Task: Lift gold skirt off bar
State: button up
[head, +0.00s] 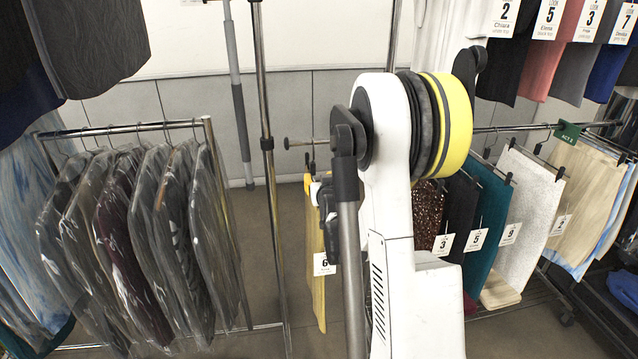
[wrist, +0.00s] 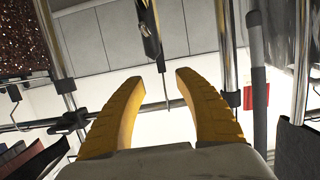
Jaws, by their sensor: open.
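The gold skirt (head: 317,285) hangs in a narrow, edge-on strip in the head view, with a white tag reading 6 (head: 324,263). Its right part and top are hidden behind my arm and gripper. My gripper (head: 308,182) is at the height of the skirt's top; the gap between them cannot be judged. In the wrist view my gripper's two yellow fingers (wrist: 168,72) are apart and empty. A dark, slim clip-like piece (wrist: 150,35) with a thin rod shows just beyond the fingertips. The horizontal bar (wrist: 60,120) runs behind the fingers. No gold cloth can be made out there.
A rail of plastic-covered garments (head: 140,235) stands at left. At right, numbered skirts hang closely on a rail, including a teal one (head: 487,225) and a white one (head: 525,200). Upright poles (head: 265,140) stand left of my arm. More garments hang above right.

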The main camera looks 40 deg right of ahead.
aim_at(313, 169)
jog(key=b+x, duration=0.1)
jog(key=x, duration=1)
jog(key=shift+w+b, duration=0.15)
jog(key=shift+b, duration=0.25)
jog(key=c, duration=0.9)
jog(key=o, duration=1.2)
jog(key=shift+a, duration=0.1)
jog(key=shift+s+a+b, duration=0.25)
jog(key=shift+s+a, duration=0.8)
jog(key=shift+s, duration=0.65)
jog(key=shift+s+a+b, duration=0.3)
jog(key=shift+s+a, duration=0.75)
jog(key=shift+s, duration=0.7)
jog(key=shift+s+a+b, duration=0.25)
jog(key=shift+s+a, duration=0.75)
jog(key=shift+s, duration=0.7)
